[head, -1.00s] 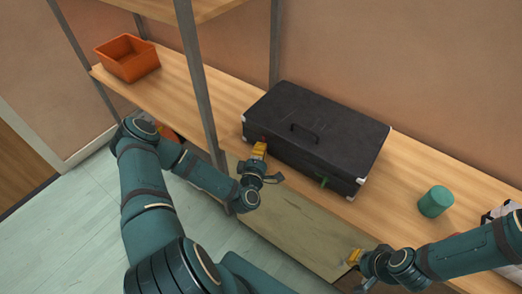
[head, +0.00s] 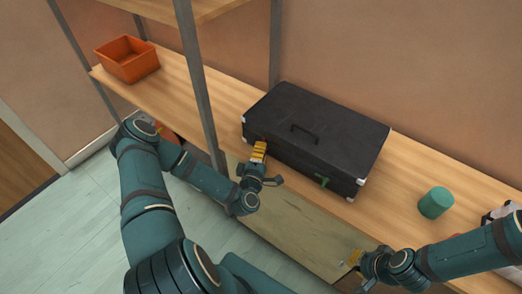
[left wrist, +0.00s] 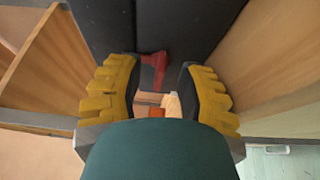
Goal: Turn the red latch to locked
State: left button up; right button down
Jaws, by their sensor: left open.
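The black case (head: 318,128) lies on the wooden shelf, a green latch (head: 322,182) on its front face near the right end. The red latch (left wrist: 154,62) shows in the left wrist view against the dark case, between my left gripper's fingers.
The shelf board (head: 398,182) holds an orange bin (head: 127,60) at the far left and a green cylinder (head: 435,202) right of the case. A grey shelf post (head: 201,85) stands just left of my left gripper.

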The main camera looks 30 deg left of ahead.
pick_arm(q)
jog(key=v, duration=1.1)
jog(key=shift+s, duration=0.2)
jog(key=shift+d, duration=0.1)
